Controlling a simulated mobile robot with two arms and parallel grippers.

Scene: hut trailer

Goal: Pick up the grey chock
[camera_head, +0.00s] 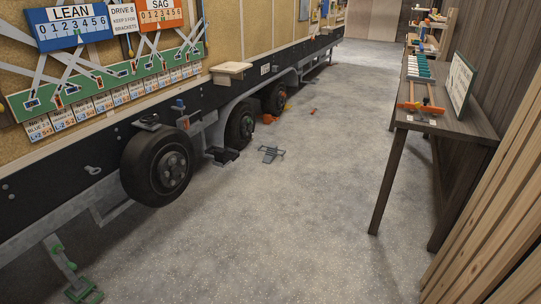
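No clearly recognisable grey chock shows. A dark, low object (222,155) lies on the floor between the near wheel and the middle wheel; I cannot tell whether it is a chock. A small grey-green object with a crossbar (270,153) lies on the open floor right of the middle wheel. Orange pieces (268,118) lie by the farther wheels; their shape is too small to tell. Neither of my grippers is in view.
The trailer's near wheel (157,165) and middle wheel (239,125) line the left. A green-footed leg (83,289) stands at the lower left. A dark wooden table (450,122) stands on the right. The speckled floor between is mostly clear.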

